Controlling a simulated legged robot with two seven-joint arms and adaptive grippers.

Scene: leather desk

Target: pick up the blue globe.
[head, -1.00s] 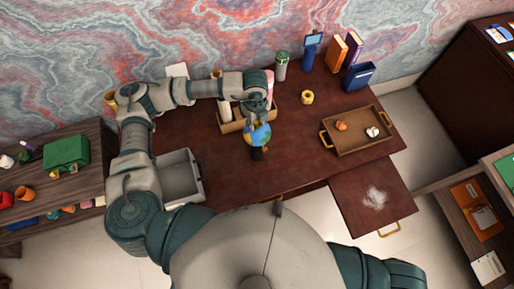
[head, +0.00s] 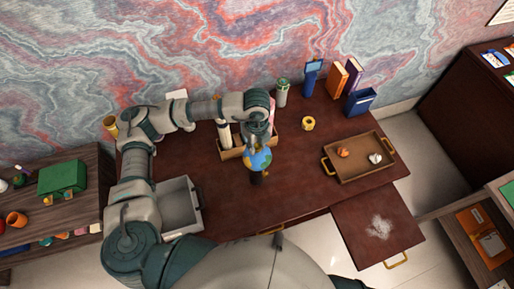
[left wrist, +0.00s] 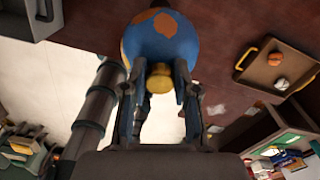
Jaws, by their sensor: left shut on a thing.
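The blue globe (head: 258,162) has yellow-orange land patches and a dark base, and stands out over the desk's dark red-brown top near its front middle. My left gripper (head: 258,146) reaches down to it from above and is shut on it. In the left wrist view the globe (left wrist: 160,42) fills the top middle, with the fingers (left wrist: 160,78) on either side of its yellow end piece. The gripper hides part of the globe in the head view. I cannot tell whether its base touches the desk. My right gripper is not in view.
Behind the globe is a wooden organizer (head: 232,153). A grey bin (head: 179,207) is at the left, and a wooden tray (head: 358,174) with two small items at the right. A yellow tape roll (head: 308,123), green-topped bottle (head: 282,92) and books (head: 345,76) stand behind.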

